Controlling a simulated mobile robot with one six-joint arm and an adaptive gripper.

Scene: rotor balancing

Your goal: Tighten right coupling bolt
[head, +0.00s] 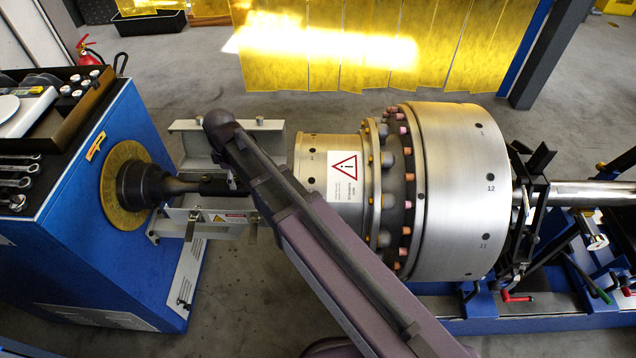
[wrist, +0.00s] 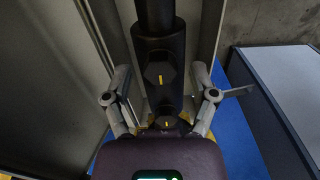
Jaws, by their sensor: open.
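In the wrist view a dark cylindrical coupling (wrist: 156,42) runs up the picture between my fingers. A dark hex bolt head (wrist: 159,75) with a yellow mark sits on it, and a second bolt head (wrist: 167,124) with a yellow mark shows lower down, near my wrist. I cannot tell which is the right bolt. My gripper (wrist: 161,80) is open, with one finger on each side of the coupling and visible gaps to it. In the head view the coupling (head: 214,187) joins the drive shaft to the rotor; my arm hides its right part and my gripper's tips.
Raised guard covers (head: 188,141) flank the coupling closely. The blue drive cabinet (head: 92,232) stands left, with wrenches (head: 17,183) on top. The large steel rotor (head: 465,190) fills the right. A warning-labelled drum (head: 313,165) lies beside my arm.

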